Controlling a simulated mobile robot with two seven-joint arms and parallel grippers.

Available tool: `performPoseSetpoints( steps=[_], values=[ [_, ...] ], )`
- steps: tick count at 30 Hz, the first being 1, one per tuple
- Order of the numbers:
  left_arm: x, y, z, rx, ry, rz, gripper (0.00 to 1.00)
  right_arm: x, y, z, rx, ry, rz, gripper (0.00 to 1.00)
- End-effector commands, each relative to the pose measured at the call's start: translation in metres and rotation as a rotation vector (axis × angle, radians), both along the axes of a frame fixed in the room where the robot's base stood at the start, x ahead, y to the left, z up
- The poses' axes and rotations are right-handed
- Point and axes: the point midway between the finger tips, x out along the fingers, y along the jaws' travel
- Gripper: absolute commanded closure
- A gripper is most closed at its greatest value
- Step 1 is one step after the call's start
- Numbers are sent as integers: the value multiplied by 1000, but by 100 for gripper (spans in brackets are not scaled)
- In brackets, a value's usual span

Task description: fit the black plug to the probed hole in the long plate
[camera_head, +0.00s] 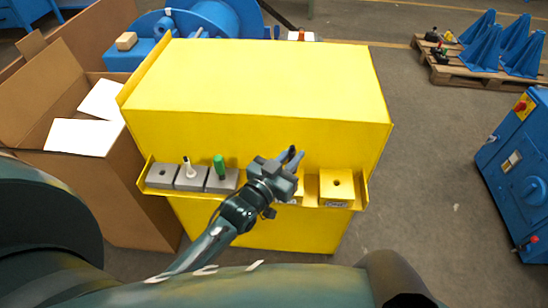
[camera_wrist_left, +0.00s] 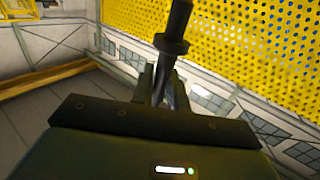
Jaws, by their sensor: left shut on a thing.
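My left gripper (camera_head: 291,156) is over the front ledge of the yellow housing, between the grey blocks and the yellow block. In the left wrist view its fingers (camera_wrist_left: 162,86) are shut on the black plug (camera_wrist_left: 172,43), a dark rod with a wider collar, which points away from the gripper. In the head view the plug is too small and dark to make out. A yellow block (camera_head: 337,195) with a round hole in its top stands on the ledge to the right. Another yellow block is mostly hidden behind the gripper. I cannot tell which part is the long plate.
Several grey blocks stand on the ledge (camera_head: 356,206)'s left; one holds a white peg (camera_head: 189,168), one a green peg (camera_head: 219,165), and the leftmost (camera_head: 162,175) has an empty hole. The yellow housing (camera_head: 260,80) rises behind. An open carton (camera_head: 135,180) stands left.

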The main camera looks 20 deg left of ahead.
Motion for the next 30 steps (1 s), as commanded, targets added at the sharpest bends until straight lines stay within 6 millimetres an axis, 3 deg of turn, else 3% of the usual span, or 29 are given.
performPoseSetpoints(
  steps=[3, 9, 26, 30],
  values=[
    [29, 6, -15, 6, -8, -5, 100, 4, 1, 2, 2, -9, 0, 64],
    [55, 19, -29, 13, -12, 14, 100, 7, 2, 5, 7, -19, -2, 64],
    [59, 23, -30, 13, -11, 29, 100, 2, 2, 6, 6, -7, -2, 64],
    [59, 23, -40, 14, -12, 28, 100, 1, 2, -3, 6, -3, -2, 64]
  ],
)
